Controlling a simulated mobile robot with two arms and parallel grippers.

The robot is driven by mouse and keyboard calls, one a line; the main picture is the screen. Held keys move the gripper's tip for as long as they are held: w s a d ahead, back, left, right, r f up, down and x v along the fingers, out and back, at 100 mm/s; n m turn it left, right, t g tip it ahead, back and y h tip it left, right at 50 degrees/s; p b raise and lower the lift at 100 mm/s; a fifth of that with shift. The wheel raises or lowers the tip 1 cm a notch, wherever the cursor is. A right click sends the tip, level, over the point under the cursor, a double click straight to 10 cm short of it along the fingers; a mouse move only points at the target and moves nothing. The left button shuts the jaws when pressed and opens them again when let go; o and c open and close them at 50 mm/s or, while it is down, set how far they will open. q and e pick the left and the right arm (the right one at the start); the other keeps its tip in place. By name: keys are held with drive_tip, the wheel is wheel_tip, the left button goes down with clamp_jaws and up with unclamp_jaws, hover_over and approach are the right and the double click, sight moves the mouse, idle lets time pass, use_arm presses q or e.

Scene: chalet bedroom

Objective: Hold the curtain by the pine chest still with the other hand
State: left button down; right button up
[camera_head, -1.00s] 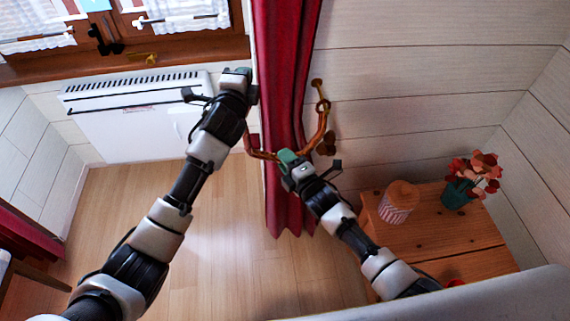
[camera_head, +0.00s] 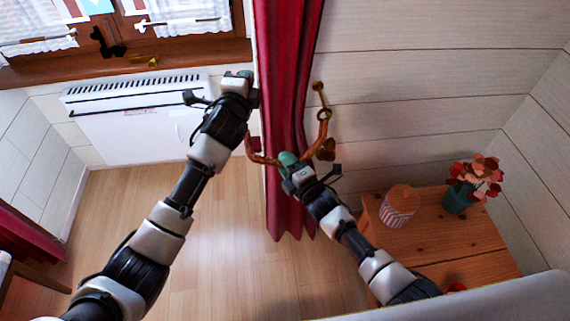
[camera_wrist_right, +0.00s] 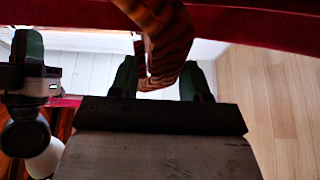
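The red curtain (camera_head: 282,70) hangs down the middle of the head view, left of the pine chest (camera_head: 450,240). A brown tieback (camera_head: 262,159) crosses the curtain's front and rises to a hook at its right. My right gripper (camera_head: 287,159) is at the tieback in front of the curtain. In the right wrist view its green fingers (camera_wrist_right: 158,85) stand apart with the striped tieback (camera_wrist_right: 165,40) between them; pale gaps show beside it. My left gripper (camera_head: 246,78) is higher, by the curtain's left edge; its fingers are mostly hidden.
A striped jar (camera_head: 398,210) and a flower pot (camera_head: 458,198) stand on the chest. A white heater (camera_head: 135,125) is under the window at left. The wooden floor (camera_head: 230,260) between my arms is clear.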

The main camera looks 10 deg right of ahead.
use_arm(q)
drive_tip(key=shift+s+d+r, duration=0.15)
drive_tip(key=shift+d+r, duration=0.2)
drive_tip(key=shift+d, duration=0.15)
use_arm(e)
drive_tip(key=shift+o, duration=0.9)
drive_tip(key=v, duration=1.1)
drive_tip(key=shift+s, duration=0.5)
use_arm(q)
drive_tip(key=shift+a, duration=0.15)
use_arm(e)
drive_tip(key=shift+r, duration=0.15)
use_arm(q)
drive_tip(key=shift+a+f+p, duration=0.15)
drive_tip(key=shift+a+p, duration=0.55)
drive_tip(key=shift+a, duration=0.45)
drive_tip(key=shift+a+f+p, duration=0.15)
drive_tip(key=shift+a+p, duration=0.5)
drive_tip(key=shift+a, duration=0.5)
use_arm(e)
drive_tip(key=shift+d+r, duration=0.2)
drive_tip(key=shift+r, duration=0.95)
